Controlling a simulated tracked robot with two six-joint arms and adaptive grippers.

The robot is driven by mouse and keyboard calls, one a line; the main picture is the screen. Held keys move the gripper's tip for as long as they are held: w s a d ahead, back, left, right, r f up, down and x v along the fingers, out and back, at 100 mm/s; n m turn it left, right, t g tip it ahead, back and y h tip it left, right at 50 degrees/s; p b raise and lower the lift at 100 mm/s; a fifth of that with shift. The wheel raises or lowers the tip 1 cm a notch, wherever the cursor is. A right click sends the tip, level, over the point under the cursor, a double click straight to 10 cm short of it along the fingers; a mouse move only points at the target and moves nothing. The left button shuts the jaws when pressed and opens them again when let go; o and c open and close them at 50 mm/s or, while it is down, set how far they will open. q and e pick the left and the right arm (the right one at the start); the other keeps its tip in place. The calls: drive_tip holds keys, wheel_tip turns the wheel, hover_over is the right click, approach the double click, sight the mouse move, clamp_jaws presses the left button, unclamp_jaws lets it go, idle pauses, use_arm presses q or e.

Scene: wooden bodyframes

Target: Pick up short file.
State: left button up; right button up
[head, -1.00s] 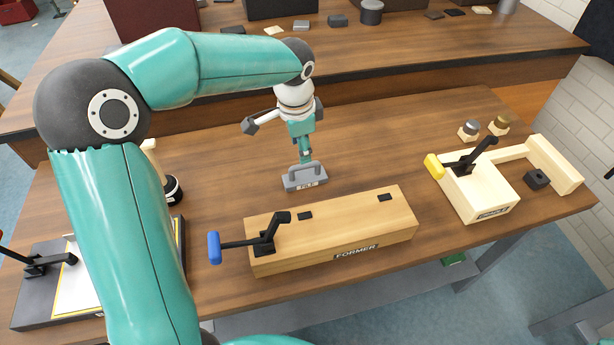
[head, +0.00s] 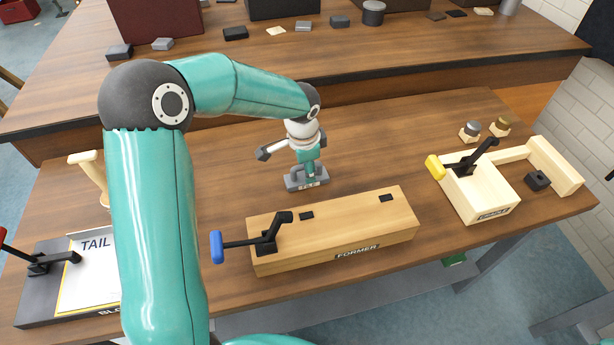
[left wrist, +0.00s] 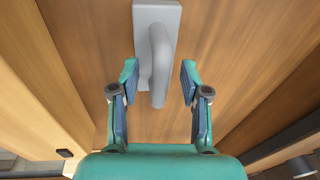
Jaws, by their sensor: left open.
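My left gripper (left wrist: 156,84) is open, with one finger on each side of the handle and a gap visible on both sides. My right gripper is not in view.
The former (head: 335,232) with its blue-handled clamp stands just in front of the file. A cradle (head: 480,190) with a yellow-handled clamp stands at the right. A tail block board (head: 92,275) lies at the left. The bench right of the file is clear.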

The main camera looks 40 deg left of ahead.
use_arm(q)
clamp_jaws()
drive_tip(key=shift+r, duration=0.15)
wheel_tip(320, 180, up, 20)
drive_tip(key=p, duration=0.1)
idle(0.8)
drive_tip(key=c, duration=0.7)
unclamp_jaws()
clamp_jaws()
